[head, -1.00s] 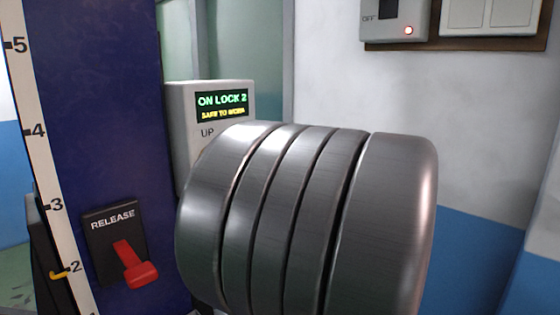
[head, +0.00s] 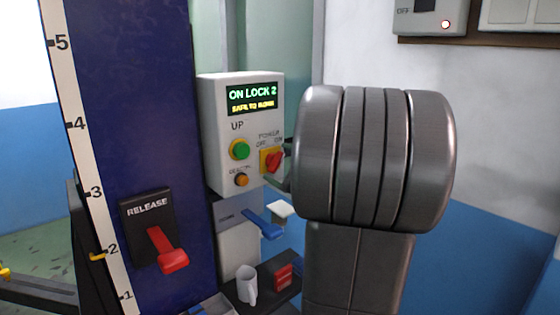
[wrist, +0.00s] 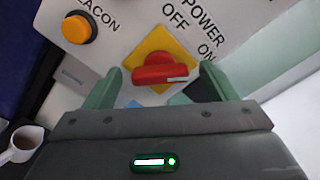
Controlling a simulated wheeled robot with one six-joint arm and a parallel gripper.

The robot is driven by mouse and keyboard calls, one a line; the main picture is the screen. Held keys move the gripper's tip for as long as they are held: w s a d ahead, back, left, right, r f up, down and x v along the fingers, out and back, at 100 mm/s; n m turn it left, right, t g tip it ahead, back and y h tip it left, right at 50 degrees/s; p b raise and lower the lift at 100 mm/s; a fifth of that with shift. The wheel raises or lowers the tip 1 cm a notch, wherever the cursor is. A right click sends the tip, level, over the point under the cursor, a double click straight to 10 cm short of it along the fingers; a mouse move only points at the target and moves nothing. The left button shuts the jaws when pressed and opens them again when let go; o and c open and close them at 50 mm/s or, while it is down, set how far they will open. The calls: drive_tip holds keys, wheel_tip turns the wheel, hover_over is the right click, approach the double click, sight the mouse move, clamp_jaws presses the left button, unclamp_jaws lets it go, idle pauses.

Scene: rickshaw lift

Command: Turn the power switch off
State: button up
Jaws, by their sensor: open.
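The power switch (head: 274,160) is a red rotary knob on a yellow plate, on the right side of the grey control box (head: 215,130). Labels POWER, OFF and ON stand above it. In the wrist view the red knob (wrist: 160,68) lies between and just beyond the fingertips of my gripper (wrist: 160,82). Its white mark points right, toward the ON side. My gripper's two green fingers are open, one on each side of the knob. I cannot tell whether they touch it. In the head view my arm hides most of the gripper.
The box has a lit display (head: 252,98), a green UP button (head: 239,149) and an orange beacon button (head: 241,180). Below are a blue lever (head: 263,224), a white mug (head: 246,285) and a red item (head: 283,276) on a dark shelf. A red release lever (head: 167,250) is on the blue column.

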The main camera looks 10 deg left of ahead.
drive_tip(key=shift+w+a, duration=0.2)
drive_tip(key=shift+a, duration=0.1)
drive_tip(key=c, duration=1)
drive_tip(key=shift+f, duration=0.1)
